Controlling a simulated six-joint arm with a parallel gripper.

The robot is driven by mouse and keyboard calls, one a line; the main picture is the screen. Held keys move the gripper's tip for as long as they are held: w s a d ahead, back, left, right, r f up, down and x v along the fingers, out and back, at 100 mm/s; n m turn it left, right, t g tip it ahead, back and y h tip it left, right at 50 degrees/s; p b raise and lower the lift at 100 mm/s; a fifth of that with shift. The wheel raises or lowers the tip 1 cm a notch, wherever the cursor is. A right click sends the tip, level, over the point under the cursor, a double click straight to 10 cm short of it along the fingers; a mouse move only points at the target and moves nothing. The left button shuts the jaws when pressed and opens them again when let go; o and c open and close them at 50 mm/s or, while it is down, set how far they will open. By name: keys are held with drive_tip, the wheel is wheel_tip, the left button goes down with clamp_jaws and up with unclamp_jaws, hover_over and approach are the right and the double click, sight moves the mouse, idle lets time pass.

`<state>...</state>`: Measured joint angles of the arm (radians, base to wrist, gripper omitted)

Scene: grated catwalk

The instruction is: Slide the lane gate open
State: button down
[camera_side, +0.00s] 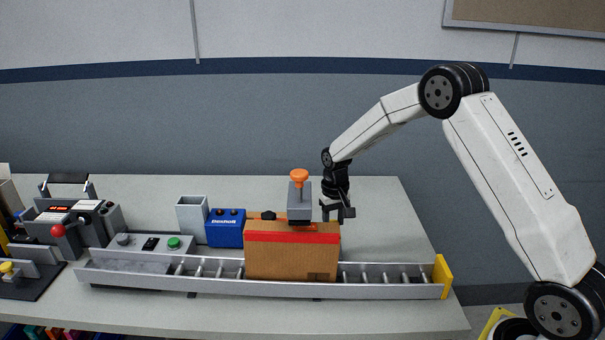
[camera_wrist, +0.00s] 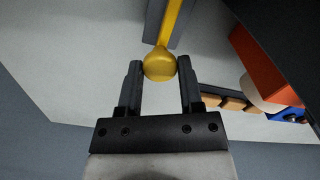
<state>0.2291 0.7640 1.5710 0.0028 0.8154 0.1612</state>
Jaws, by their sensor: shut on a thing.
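In the wrist view a yellow ball knob (camera_wrist: 160,65) on a yellow rod sits between the fingers of my gripper (camera_wrist: 161,60), which is shut on it. The rod runs away from the fingers over a grey strip (camera_wrist: 185,25). In the side view my gripper (camera_side: 340,212) is low over the table, just right of and behind the cardboard box. The knob and the lane gate cannot be made out there; the box may hide them.
A roller conveyor (camera_side: 390,290) with a yellow end plate (camera_side: 441,276) carries a cardboard box (camera_side: 290,262) with red tape. A grey tool with an orange knob (camera_side: 299,176) stands by the box. A blue box (camera_side: 225,233) is further left. The table's back right is clear.

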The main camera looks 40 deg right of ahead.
drive_tip(key=shift+w+d+r, duration=0.1)
drive_tip(key=shift+w+d, duration=0.15)
drive_tip(key=shift+c, duration=1.9)
unclamp_jaws()
drive_tip(key=shift+o, duration=0.6)
drive_tip(key=shift+s, duration=0.1)
drive_tip(key=shift+a, duration=0.1)
drive_tip(key=shift+r, duration=3.9)
